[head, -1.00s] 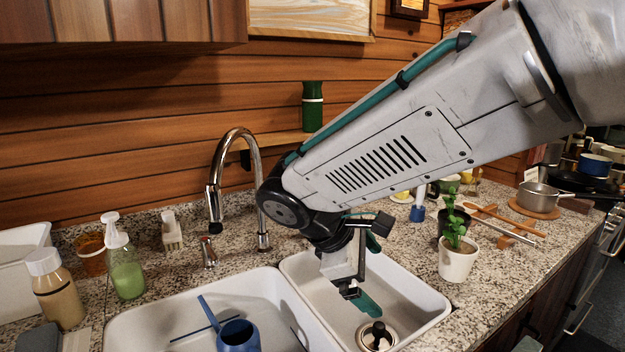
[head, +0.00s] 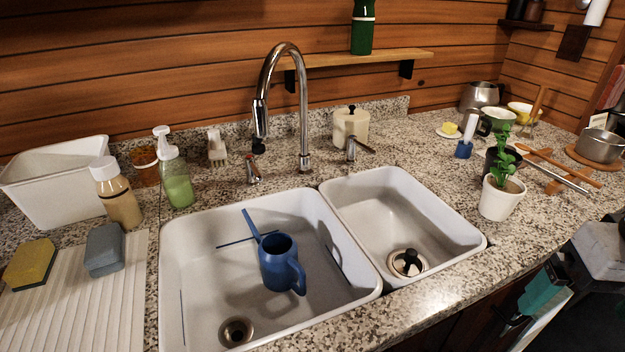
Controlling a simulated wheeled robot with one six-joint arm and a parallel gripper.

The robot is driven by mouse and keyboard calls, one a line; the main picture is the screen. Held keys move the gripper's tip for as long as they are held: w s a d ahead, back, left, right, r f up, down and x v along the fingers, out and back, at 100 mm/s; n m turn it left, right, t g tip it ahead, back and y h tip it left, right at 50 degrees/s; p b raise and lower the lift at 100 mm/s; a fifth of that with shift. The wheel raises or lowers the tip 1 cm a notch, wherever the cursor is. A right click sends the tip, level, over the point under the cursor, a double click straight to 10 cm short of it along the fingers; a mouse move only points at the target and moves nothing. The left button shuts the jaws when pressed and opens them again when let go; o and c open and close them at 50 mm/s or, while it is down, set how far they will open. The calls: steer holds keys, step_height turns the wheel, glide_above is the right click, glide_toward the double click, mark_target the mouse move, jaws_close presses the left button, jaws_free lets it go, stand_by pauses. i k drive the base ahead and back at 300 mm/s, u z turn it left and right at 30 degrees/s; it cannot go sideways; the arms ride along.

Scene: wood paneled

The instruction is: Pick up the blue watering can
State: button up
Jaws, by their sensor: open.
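The blue watering can (head: 276,262) stands in the large left sink basin (head: 190,280). Its spout points up and to the left, its open top faces up, and its handle is on the lower right side. My gripper (head: 545,292) is at the lower right edge of the head view, in front of the counter and well to the right of the can. It is open, with a teal finger showing; part of it is cut off by the frame. Nothing is seen between its fingers.
The chrome faucet (head: 302,110) arches behind the basins. The smaller right basin (head: 440,215) holds a dark drain plug (head: 408,262). A potted plant (head: 500,198) stands right of it. A soap bottle (head: 176,180) and sponges are at left.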

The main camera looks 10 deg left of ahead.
mark_target(281, 270)
steer(key=z, duration=1.9)
steer(key=k, duration=0.8)
steer(key=u, duration=1.3)
